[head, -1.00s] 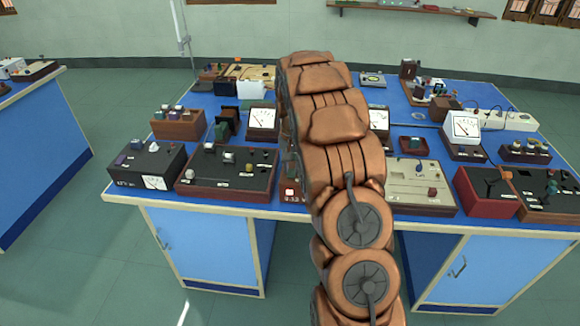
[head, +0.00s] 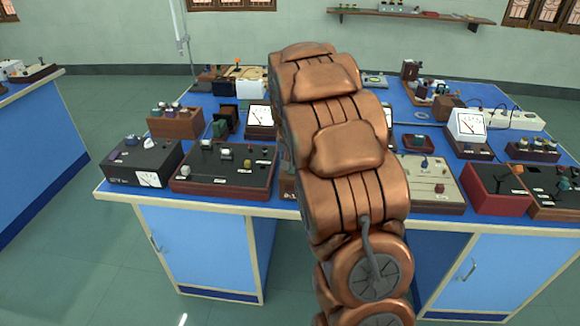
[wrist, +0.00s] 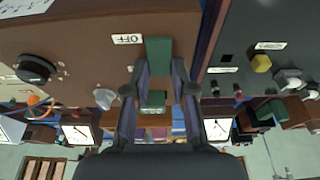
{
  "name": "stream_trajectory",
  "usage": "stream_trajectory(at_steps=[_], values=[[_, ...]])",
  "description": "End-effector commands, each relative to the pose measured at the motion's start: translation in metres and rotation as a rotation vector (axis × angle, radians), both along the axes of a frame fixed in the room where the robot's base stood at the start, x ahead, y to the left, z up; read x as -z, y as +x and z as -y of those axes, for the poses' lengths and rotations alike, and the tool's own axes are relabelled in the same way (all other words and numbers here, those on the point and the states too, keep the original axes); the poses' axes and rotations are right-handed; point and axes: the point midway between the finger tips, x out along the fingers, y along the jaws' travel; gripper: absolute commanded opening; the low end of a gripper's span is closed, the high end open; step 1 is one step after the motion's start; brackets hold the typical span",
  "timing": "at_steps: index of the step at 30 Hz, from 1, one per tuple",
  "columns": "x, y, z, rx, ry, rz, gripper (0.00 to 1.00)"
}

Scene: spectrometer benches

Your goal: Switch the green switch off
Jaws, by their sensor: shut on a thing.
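The green switch (wrist: 159,55) shows in the wrist view as a dark green block on a brown panel. A white OFF label (wrist: 128,39), upside down in this view, is just left of it. My gripper (wrist: 160,72) is shut on the green switch, with one finger on each side. A smaller green piece (wrist: 154,98) shows between the fingers, lower in the picture. In the head view my arm hides the gripper and the switch.
On the brown panel are a black knob (wrist: 35,69) and a pale knob (wrist: 105,98). A dark panel with a yellow knob (wrist: 261,62) stands close on the right. In the head view, many instruments crowd the blue bench (head: 330,206).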

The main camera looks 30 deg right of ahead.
Motion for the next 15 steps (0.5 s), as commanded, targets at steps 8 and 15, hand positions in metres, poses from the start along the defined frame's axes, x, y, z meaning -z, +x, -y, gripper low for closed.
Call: stream_trajectory(at_steps=[8,15], values=[[-0.0009,0.0008,-0.0005,0.000,-0.004,0.006,0.00],[-0.0008,0.0003,-0.0002,0.000,-0.003,0.004,0.42]])
